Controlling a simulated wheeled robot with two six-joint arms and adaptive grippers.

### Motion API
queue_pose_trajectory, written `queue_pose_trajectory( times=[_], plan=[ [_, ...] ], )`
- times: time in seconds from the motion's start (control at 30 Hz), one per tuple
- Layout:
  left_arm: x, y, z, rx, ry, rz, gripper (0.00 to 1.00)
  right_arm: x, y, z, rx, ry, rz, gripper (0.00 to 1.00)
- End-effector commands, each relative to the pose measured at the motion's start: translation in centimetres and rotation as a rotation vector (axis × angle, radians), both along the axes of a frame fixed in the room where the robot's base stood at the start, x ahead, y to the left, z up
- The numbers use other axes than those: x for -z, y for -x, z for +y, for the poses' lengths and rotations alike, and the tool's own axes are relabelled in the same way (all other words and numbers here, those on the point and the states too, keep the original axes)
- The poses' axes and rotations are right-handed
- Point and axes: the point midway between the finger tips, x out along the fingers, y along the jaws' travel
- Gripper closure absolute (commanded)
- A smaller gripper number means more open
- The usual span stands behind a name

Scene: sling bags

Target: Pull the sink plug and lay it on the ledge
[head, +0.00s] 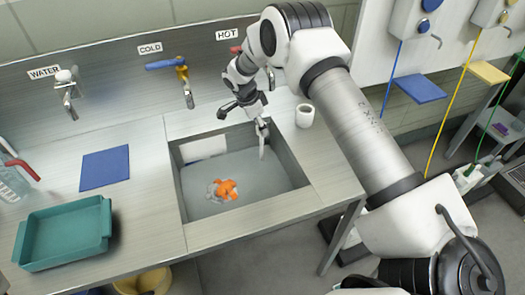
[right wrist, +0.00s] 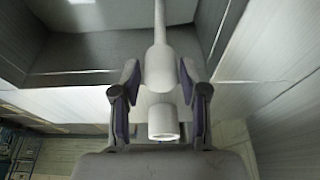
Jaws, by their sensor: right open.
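A white upright pipe-like plug (right wrist: 159,68) stands in the sink, thin at one end and thicker toward an open-ended top. In the head view its white shaft (head: 262,147) shows near the sink's back right corner, its lower end unclear. My right gripper (right wrist: 160,85) is open with one finger on each side of the plug, with visible gaps. It also shows in the head view (head: 262,127), over the sink's back right. The steel ledge (head: 330,165) runs along the sink's right side. My left gripper is not in view.
The sink (head: 185,205) holds greyish water and an orange object (head: 226,189). A white cup (head: 305,115) stands on the back right ledge. Taps (head: 182,72) line the back wall. A blue mat (head: 105,168) and a teal tray (head: 65,235) lie left of the sink.

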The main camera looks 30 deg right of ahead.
Motion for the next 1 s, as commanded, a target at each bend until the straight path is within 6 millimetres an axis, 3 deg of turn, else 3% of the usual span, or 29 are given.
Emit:
queue_pose_trajectory(
  times=[0.17,0.27,0.3,1.0],
  plan=[
    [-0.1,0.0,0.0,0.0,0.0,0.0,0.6,-0.1,0.0,0.0,0.0,0.0,0.0,0.6],
    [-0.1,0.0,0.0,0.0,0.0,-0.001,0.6,-0.1,0.0,0.0,0.0,0.0,0.0,0.95],
    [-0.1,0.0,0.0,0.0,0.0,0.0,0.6,0.0,0.0,0.0,0.0,0.0,0.0,1.0],
    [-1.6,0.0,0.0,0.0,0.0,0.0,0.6,-2.6,0.0,0.0,0.0,0.0,0.0,1.0]
  ],
)
